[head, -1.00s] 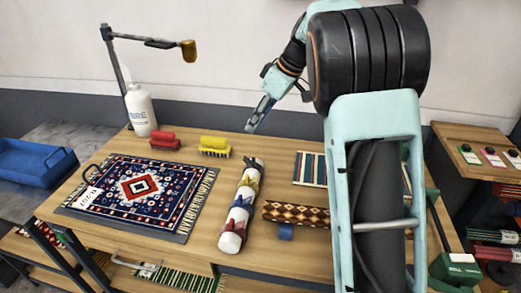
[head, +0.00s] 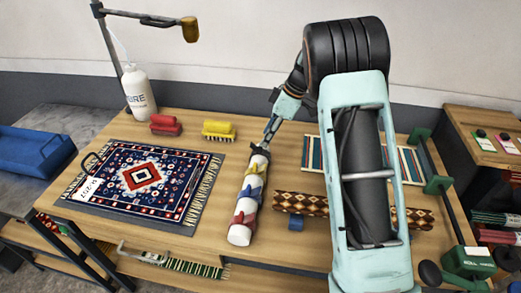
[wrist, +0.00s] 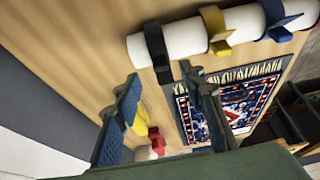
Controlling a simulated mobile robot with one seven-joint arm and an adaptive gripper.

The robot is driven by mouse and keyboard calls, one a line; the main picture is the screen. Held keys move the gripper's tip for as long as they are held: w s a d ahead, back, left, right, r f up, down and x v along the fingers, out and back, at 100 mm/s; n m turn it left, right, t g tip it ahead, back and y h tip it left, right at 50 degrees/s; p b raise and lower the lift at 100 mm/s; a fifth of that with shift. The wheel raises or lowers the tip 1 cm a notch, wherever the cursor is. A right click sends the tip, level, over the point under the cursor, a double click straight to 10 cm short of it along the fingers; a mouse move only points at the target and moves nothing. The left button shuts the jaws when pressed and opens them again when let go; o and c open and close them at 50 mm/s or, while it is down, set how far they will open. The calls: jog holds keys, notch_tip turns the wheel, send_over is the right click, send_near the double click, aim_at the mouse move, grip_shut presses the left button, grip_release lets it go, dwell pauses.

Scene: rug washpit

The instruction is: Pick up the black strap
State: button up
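The black strap (wrist: 157,48) is wrapped around the far end of a white roll (wrist: 180,38), with its tail sticking out from the roll. In the head view the strap (head: 258,152) is small and partly hidden by my gripper (head: 267,139), which is at that end of the roll. In the wrist view my gripper (wrist: 158,84) is open, with its fingers spread. The strap's tail shows between the fingertips. I cannot tell whether either finger touches it.
Yellow (wrist: 216,28), blue (wrist: 278,20) and red (head: 243,218) straps circle the same roll. A patterned rug (head: 140,180) lies left, with red (head: 165,125) and yellow (head: 218,130) brushes behind it. A brown patterned roll (head: 295,202) lies right of the white roll.

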aim_at(262, 151)
jog(key=p+x, duration=0.1)
jog(key=x, duration=0.3)
jog(key=shift+a+f, duration=0.15)
jog(key=shift+f, duration=0.25)
grip_shut()
jog(key=shift+r, duration=0.15)
